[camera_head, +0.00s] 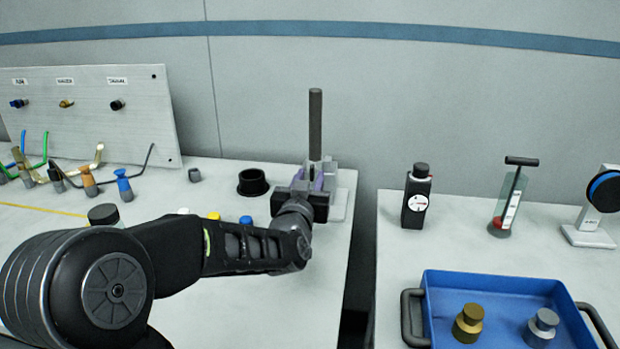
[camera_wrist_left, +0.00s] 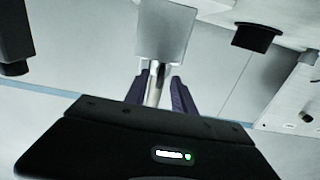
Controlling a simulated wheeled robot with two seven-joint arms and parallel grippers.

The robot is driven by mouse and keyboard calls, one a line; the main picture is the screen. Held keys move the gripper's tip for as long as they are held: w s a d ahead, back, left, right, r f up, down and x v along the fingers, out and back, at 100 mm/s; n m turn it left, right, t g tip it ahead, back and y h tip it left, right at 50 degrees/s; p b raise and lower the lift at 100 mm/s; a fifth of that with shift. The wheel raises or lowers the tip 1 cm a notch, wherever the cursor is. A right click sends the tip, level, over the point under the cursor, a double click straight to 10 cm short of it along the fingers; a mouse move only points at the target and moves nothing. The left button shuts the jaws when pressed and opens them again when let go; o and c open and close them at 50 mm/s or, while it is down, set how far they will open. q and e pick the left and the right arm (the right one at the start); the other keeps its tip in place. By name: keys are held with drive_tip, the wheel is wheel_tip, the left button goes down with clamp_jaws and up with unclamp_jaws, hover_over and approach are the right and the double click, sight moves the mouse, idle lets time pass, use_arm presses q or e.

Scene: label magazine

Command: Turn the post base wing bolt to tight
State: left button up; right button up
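The post base (camera_head: 340,205) is a light grey block assembly near the right edge of the left table, with a dark upright post (camera_head: 315,125) rising from it. My left gripper (camera_head: 311,180) reaches the front of this base, its purple fingers apart. In the left wrist view the fingers (camera_wrist_left: 159,82) stand on either side of a shiny metal shaft (camera_wrist_left: 154,88), below a grey block (camera_wrist_left: 164,32). The shaft looks like part of the wing bolt; its wings are not clear. Whether the fingers press on it I cannot tell. My right gripper is out of view.
A black ring (camera_head: 252,182) stands left of the base. A white panel (camera_head: 90,115) with labelled connectors and several coloured cables is at the back left. A gap separates the right table, which holds a blue tray (camera_head: 490,280), a black bottle-like device (camera_head: 418,195) and a glass-sided tool (camera_head: 510,195).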

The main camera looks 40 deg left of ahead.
use_arm(q)
drive_tip(key=v, duration=0.7)
drive_tip(key=shift+s, duration=0.15)
idle(0.3)
